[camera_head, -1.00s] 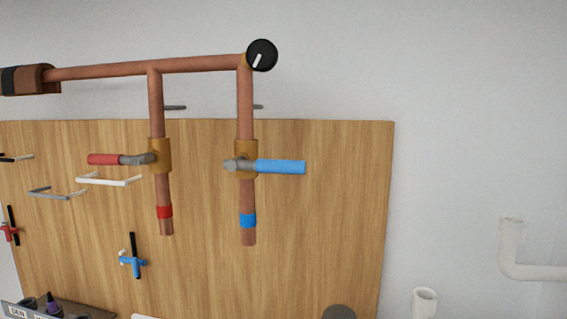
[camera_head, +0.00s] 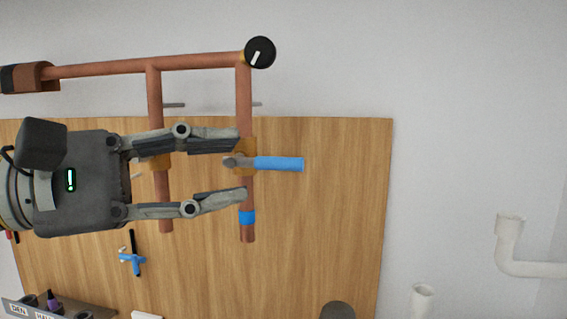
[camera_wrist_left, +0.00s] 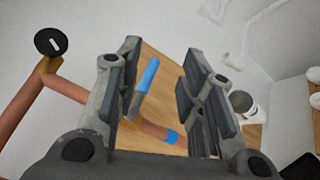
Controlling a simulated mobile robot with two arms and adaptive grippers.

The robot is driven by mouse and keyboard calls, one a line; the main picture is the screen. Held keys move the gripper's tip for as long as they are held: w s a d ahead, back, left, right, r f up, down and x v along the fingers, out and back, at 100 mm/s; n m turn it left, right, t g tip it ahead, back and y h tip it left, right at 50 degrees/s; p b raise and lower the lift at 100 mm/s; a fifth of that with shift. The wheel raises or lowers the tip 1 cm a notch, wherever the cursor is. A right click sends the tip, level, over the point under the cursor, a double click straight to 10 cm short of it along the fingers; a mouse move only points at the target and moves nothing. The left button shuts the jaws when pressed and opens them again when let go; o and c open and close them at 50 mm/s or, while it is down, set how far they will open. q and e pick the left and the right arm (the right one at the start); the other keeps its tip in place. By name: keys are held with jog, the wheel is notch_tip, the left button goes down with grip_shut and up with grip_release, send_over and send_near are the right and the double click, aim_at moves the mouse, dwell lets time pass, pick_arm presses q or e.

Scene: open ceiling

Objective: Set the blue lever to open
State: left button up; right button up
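The blue lever (camera_head: 279,164) sticks out to the right, level, from the brass valve on the right-hand copper pipe (camera_head: 246,95). A blue band (camera_head: 247,218) marks this pipe below the valve. My left gripper (camera_head: 242,166) comes in from the left and is open, one finger above the other, with its tips around the height of the valve. In the left wrist view the blue lever (camera_wrist_left: 146,76) shows between the two spread fingers, with no visible contact. The red lever is hidden behind my left gripper. My right gripper is not in view.
A black knob (camera_head: 260,52) sits at the right end of the horizontal copper pipe (camera_head: 195,64). The wooden board (camera_head: 330,220) stands behind the pipes. White pipes (camera_head: 510,245) are at the right. The space right of the lever is clear.

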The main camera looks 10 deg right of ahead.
aim_at(276, 161)
pick_arm(q)
jog(key=w+d+t+y+p, duration=0.1)
jog(key=w+d, duration=0.1)
jog(key=w+d+t+y+p, duration=0.1)
jog(key=d+p, duration=0.1)
jog(key=d, duration=0.1)
jog(key=w+d+t+y+p, duration=0.1)
jog(key=w+d+p, duration=0.1)
jog(key=shift+w+d+f, duration=0.2)
jog(key=shift+w+f, duration=0.1)
jog(key=shift+w, duration=0.05)
jog(key=shift+w+d+f, duration=0.15)
jog(key=shift+d+f, duration=0.05)
jog(key=shift+d, duration=0.15)
grip_shut()
